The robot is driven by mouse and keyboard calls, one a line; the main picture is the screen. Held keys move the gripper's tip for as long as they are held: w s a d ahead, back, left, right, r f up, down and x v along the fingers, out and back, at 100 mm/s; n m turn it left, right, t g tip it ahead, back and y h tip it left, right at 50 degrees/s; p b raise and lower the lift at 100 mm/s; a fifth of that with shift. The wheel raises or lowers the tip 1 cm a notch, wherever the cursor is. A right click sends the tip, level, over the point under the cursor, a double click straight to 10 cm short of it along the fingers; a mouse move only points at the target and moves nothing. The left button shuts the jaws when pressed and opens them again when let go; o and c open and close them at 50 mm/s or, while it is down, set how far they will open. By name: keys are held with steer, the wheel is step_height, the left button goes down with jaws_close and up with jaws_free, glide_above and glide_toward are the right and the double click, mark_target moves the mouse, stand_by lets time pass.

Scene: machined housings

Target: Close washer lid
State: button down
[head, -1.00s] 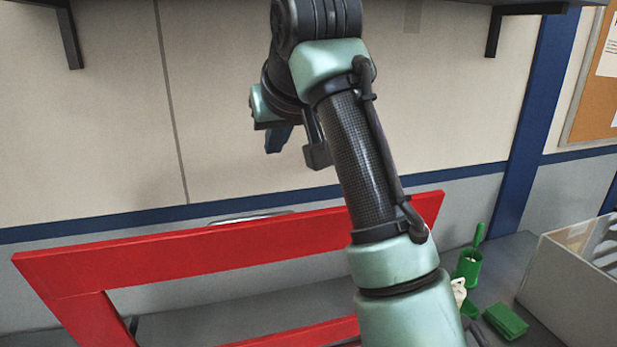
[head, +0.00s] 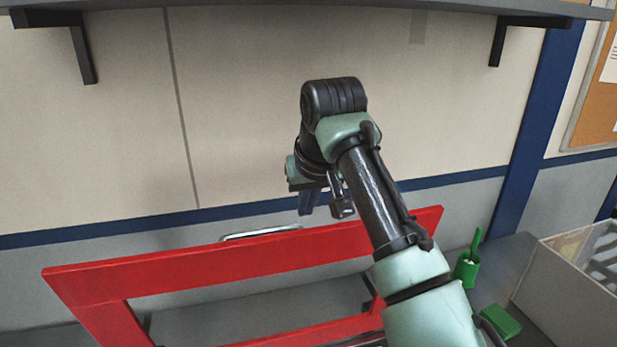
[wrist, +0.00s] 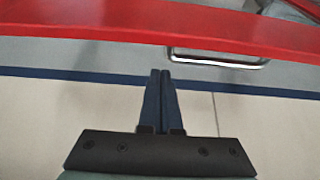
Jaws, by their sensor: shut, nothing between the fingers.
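The washer lid appears as a red rectangular frame (head: 205,265) with an open middle, tilted up from the bench in the head view. A metal bar handle (head: 262,232) shows just behind its upper edge. In the wrist view the lid's red bar (wrist: 130,22) crosses the top, with the handle (wrist: 225,62) just past its edge. My gripper (head: 309,210) is above and behind the lid's upper bar, right of the handle. In the wrist view my gripper (wrist: 161,75) has its fingers together and empty, left of the handle and apart from the red bar.
A grey shelf (head: 300,8) on black brackets hangs above. The beige wall is close behind my gripper.

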steer(key=shift+s+d+f+p, duration=0.15)
steer(key=shift+s+d+p, duration=0.15)
steer(key=shift+s, duration=0.5)
steer(key=shift+s+d+f+p, duration=0.1)
steer(key=shift+s+d+p, duration=0.15)
steer(key=shift+s, duration=0.5)
steer(key=shift+f, duration=0.1)
